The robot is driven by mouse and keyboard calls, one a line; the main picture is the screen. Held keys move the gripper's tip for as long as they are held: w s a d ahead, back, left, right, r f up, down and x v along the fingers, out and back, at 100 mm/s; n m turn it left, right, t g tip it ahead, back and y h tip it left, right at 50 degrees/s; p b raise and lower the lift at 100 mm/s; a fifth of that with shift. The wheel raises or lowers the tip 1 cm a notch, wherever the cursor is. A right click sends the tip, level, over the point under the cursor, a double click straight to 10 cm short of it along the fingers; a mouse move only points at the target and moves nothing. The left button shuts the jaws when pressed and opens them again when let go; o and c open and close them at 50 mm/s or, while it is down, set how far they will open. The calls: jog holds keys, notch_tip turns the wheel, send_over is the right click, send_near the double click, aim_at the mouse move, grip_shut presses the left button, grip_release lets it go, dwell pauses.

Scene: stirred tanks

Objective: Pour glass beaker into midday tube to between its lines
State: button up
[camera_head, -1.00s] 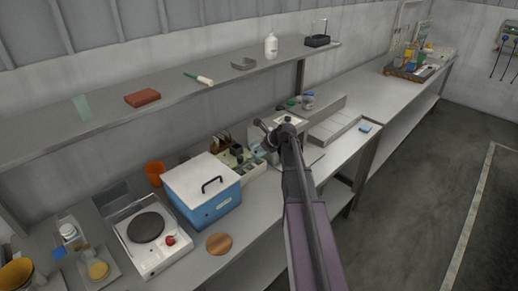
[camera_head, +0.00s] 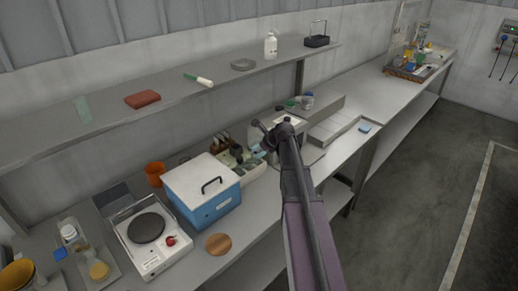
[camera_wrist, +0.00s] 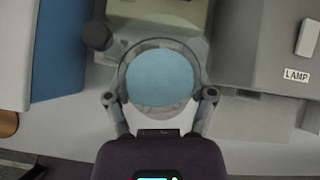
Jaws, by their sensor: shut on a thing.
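My gripper (camera_wrist: 161,88) is shut on the glass beaker (camera_wrist: 160,78), one finger on each side of its round wall. I look down into the beaker in the wrist view; a light blue liquid fills most of its outline. In the head view my gripper (camera_head: 262,137) is beside a pale rack (camera_head: 240,164) with several small items in it, and my arm partly hides the beaker. I cannot pick out the midday tube or its lines in either view.
A blue box with a white lid (camera_head: 203,188) stands left of the rack. A grey block labelled LAMP (camera_wrist: 275,50) is right of the beaker. A shelf (camera_head: 120,115) runs above the bench.

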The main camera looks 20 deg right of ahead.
jog(key=shift+s+d+r+n+g+h+p, duration=0.1)
jog(key=shift+n+g+h+p, duration=0.05)
jog(key=shift+g+h+p, duration=0.65)
jog(key=shift+s+d+n+g+h+p, duration=0.15)
jog(key=shift+g+h+p, duration=0.45)
jog(key=shift+g+p, duration=0.3)
dwell(2.6)
jog(key=shift+w+a+g+h+p, duration=0.1)
jog(key=shift+g+h+p, duration=0.3)
jog(key=shift+g+h, duration=0.15)
jog(key=shift+g+h, duration=0.35)
jog(key=shift+w+f+n+g+h, duration=0.1)
jog(key=shift+f+n+g+h, duration=0.2)
jog(key=shift+g+h, duration=0.45)
jog(key=shift+r+g+h, duration=0.15)
jog(key=shift+g+h, duration=0.2)
jog(key=shift+s+t+y, duration=0.2)
jog(key=shift+t+y, duration=0.4)
